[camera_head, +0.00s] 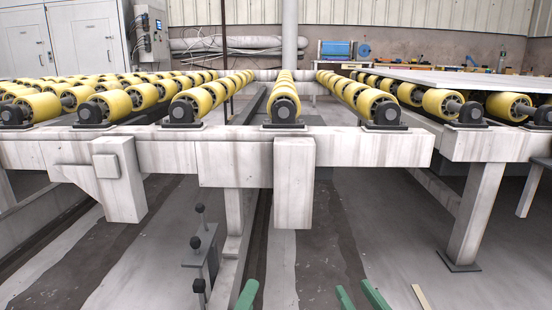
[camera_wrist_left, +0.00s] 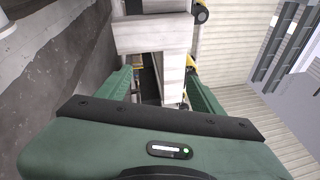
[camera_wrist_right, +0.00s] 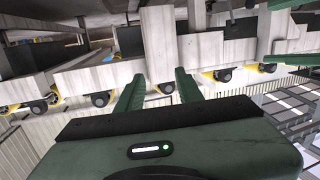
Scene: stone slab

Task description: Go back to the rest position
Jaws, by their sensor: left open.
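My left gripper (camera_head: 247,294) shows only as a green finger at the bottom edge of the head view. In the left wrist view my left gripper (camera_wrist_left: 160,82) has its two green fingers spread apart with nothing between them. My right gripper (camera_head: 360,297) shows as green finger tips at the bottom edge, right of centre. In the right wrist view my right gripper (camera_wrist_right: 159,82) has its fingers apart with a narrower gap, and it is empty. Both grippers are low in front of the roller conveyor frame (camera_head: 226,161). Both arms are out of the head view.
Yellow rollers (camera_head: 208,98) run along the conveyor. A pale slab (camera_head: 470,80) lies on the right-hand rollers. A lever stand (camera_head: 198,256) rises left of my left gripper. A support leg (camera_head: 477,215) stands at right. The floor between is open.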

